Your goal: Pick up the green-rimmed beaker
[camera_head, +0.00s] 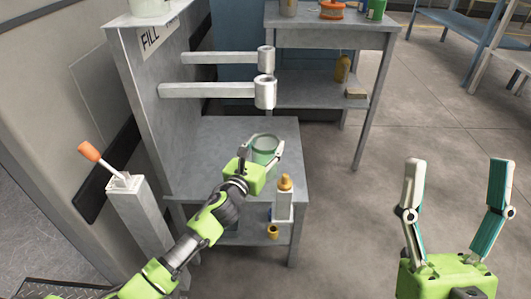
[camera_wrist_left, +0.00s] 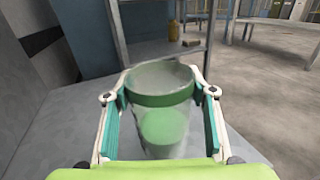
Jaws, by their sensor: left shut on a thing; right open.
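The green-rimmed beaker (camera_head: 265,148) is a clear vessel with a green band, standing upright at the small grey table. In the left wrist view the beaker (camera_wrist_left: 161,100) sits between the fingers, with green showing low in it. My left gripper (camera_head: 263,150) is shut on the beaker, one finger on each side; it also shows in the left wrist view (camera_wrist_left: 160,105). I cannot tell whether the beaker's base touches the tabletop. My right gripper (camera_head: 458,180) is open and empty over the floor at the right.
An orange-handled lever (camera_head: 90,152) stands at left.

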